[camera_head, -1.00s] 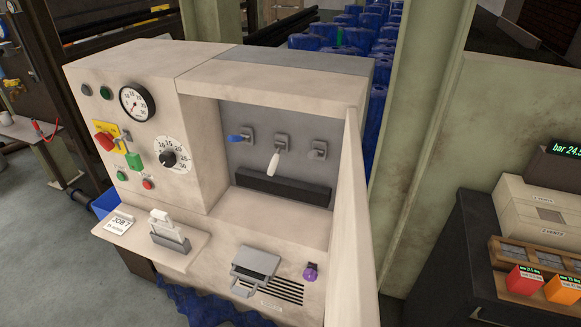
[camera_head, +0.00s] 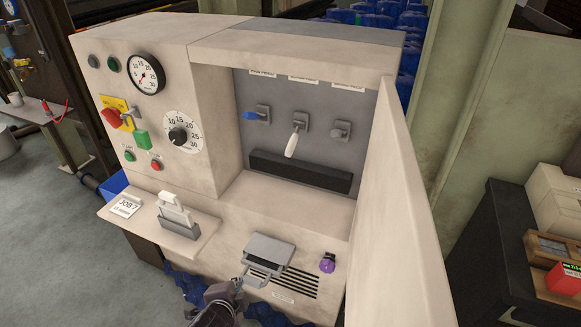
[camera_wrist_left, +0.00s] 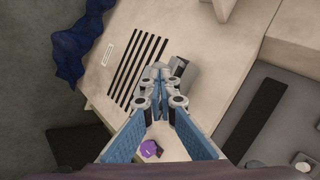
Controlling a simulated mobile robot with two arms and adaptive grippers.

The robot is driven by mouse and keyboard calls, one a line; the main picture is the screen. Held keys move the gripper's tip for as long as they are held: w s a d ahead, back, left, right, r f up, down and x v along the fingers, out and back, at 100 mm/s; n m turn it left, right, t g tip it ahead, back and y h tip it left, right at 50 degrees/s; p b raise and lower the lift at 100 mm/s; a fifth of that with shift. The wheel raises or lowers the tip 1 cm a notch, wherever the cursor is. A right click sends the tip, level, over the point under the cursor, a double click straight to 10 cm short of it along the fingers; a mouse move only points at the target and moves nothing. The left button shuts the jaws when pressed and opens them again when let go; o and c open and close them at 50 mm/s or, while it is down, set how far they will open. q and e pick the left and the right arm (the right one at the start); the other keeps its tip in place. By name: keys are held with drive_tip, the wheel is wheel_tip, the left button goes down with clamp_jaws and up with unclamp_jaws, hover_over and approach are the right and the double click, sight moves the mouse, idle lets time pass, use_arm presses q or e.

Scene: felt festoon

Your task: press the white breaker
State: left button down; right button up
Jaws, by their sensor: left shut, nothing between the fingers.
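The breaker with the white handle (camera_head: 292,144) is the middle one of three on the grey recessed back panel. Its handle points down and toward me. A blue-handled breaker (camera_head: 252,115) is to its left and a grey-handled one (camera_head: 340,131) to its right. My left gripper (camera_head: 246,278) is low in the head view, over the front ledge by the grey hinged flap, below and apart from the white breaker. In the left wrist view its fingers (camera_wrist_left: 160,78) are closed together and empty. My right gripper is out of view.
A black bar (camera_head: 300,172) runs below the breakers. The open cabinet door (camera_head: 400,220) stands at the right. The recess is otherwise clear.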

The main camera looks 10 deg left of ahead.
sight(293, 141)
use_arm(q)
drive_tip(key=w+d+r+m+t+h, duration=0.3)
drive_tip(key=w+r+m+t, duration=0.1)
drive_tip(key=w+r+m, duration=0.4)
drive_tip(key=w+d+r+m+t+h, duration=0.3)
drive_tip(key=w+r+m, duration=0.5)
drive_tip(key=r+m, duration=0.4)
drive_tip(key=shift+d+m+t+b, duration=0.45)
drive_tip(key=shift+d+m, duration=0.35)
drive_tip(key=shift+m, duration=1.2)
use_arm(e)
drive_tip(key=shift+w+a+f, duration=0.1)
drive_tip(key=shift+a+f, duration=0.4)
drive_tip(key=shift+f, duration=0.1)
use_arm(q)
drive_tip(key=shift+w, duration=0.2)
